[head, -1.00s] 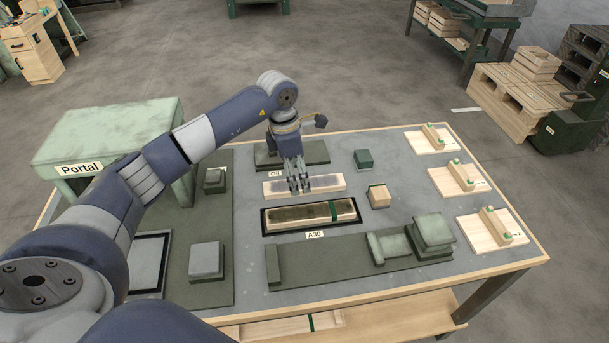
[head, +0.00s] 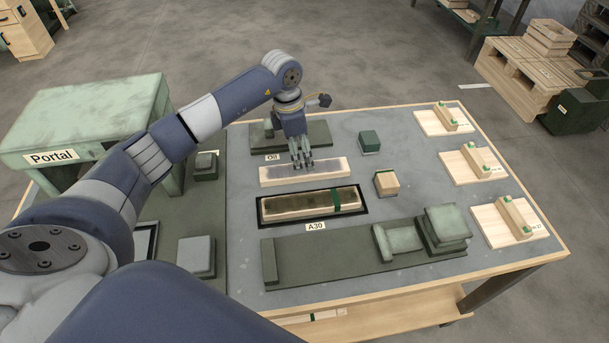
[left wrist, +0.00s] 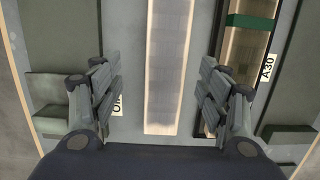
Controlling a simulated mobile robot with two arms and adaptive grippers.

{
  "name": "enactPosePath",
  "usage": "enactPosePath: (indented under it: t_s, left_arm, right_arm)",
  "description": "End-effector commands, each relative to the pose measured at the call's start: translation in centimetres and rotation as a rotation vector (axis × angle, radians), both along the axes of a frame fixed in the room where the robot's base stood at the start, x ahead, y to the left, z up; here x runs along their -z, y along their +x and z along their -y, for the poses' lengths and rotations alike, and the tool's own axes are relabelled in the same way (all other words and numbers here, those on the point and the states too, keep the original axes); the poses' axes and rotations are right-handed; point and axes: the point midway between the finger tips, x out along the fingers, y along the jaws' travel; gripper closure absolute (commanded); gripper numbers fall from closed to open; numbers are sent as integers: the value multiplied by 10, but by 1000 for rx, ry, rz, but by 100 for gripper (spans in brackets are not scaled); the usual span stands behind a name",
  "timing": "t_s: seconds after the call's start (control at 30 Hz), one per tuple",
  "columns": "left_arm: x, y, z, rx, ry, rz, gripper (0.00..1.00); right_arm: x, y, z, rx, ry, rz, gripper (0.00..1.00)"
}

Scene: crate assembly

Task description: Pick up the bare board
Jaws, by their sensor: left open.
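The bare board (head: 330,173) is a pale wooden plank with a greyish top, lying flat on the grey table beside the "Oil" label (head: 272,157). My left gripper (head: 303,165) is over its left-middle part, pointing down, open and empty. In the left wrist view the board (left wrist: 172,75) runs up the picture between the spread fingers of my left gripper (left wrist: 158,90), with a gap on each side. I cannot tell the exact height of the fingertips above it. My right gripper is not in view.
A second board with a green strap (head: 337,202) lies in the dark A30 tray, close in front. A small wooden block (head: 386,183) and green block (head: 369,141) stand to the right. A dark green fixture (head: 330,262) lies nearer. The Portal stand (head: 90,115) is left.

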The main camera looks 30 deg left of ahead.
Motion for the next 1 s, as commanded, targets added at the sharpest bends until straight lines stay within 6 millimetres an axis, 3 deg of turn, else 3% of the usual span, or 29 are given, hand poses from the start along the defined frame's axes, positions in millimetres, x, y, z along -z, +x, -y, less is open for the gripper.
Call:
enactPosePath:
  t_s: [0.2, 0.4, 0.67, 0.9, 1.0]
  left_arm:
    - [25, -4, 5, 1, -1, -3, 31]
    - [50, -4, 8, 1, -1, 1, 31]
    - [51, -3, 8, 1, 1, 1, 31]
    - [51, -3, 8, 1, 0, 0, 81]
    - [51, -3, 8, 1, 1, 1, 81]
  right_arm:
    - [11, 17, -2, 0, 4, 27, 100]
    - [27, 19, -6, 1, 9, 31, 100]
    - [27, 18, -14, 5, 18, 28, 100]
    - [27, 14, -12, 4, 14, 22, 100]
    - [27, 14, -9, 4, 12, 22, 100]
